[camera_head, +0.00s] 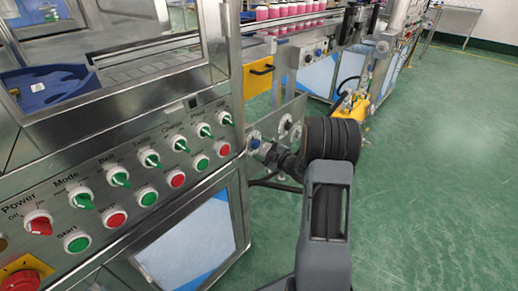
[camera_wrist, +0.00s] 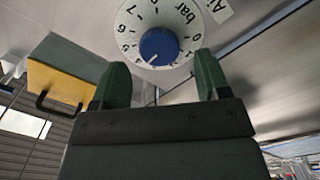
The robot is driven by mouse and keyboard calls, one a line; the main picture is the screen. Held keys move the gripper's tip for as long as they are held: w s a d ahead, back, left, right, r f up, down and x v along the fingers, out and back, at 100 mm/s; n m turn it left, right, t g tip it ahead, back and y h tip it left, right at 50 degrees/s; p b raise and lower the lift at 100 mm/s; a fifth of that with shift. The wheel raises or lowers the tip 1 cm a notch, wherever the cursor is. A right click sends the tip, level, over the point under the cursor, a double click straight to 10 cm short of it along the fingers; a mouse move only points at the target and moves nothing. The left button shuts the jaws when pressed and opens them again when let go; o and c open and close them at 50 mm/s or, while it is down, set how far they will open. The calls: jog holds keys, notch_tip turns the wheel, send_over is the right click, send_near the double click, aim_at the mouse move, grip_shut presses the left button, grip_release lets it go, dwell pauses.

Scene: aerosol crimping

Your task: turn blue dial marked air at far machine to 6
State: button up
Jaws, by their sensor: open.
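The blue dial (camera_wrist: 158,46) sits on a round white scale (camera_wrist: 180,20) marked bar, with an Air label (camera_wrist: 217,10) beside it. Its white pointer line aims at the lower left of the picture, past the 5; the exact mark is too small to read. My gripper (camera_wrist: 160,78) is open, with one green finger on each side below the dial. The dial lies ahead between the fingertips; contact cannot be told. In the head view my gripper (camera_head: 268,150) is at the metal side plate (camera_head: 292,112), by a small blue knob (camera_head: 254,143).
The near machine's panel (camera_head: 130,185) of switches and buttons is left of my arm. A yellow drawer (camera_head: 260,72) with a black handle shows behind the plate; a yellow box (camera_wrist: 60,82) is left in the wrist view. Green floor (camera_head: 440,170) is clear on the right.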

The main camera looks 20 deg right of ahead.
aim_at(255, 144)
jog(key=shift+x, duration=1.3)
jog(key=shift+c, duration=0.4)
jog(key=c, duration=0.7)
jog(key=shift+d, duration=0.2)
jog(key=shift+c, duration=0.7)
jog(key=shift+a, duration=0.1)
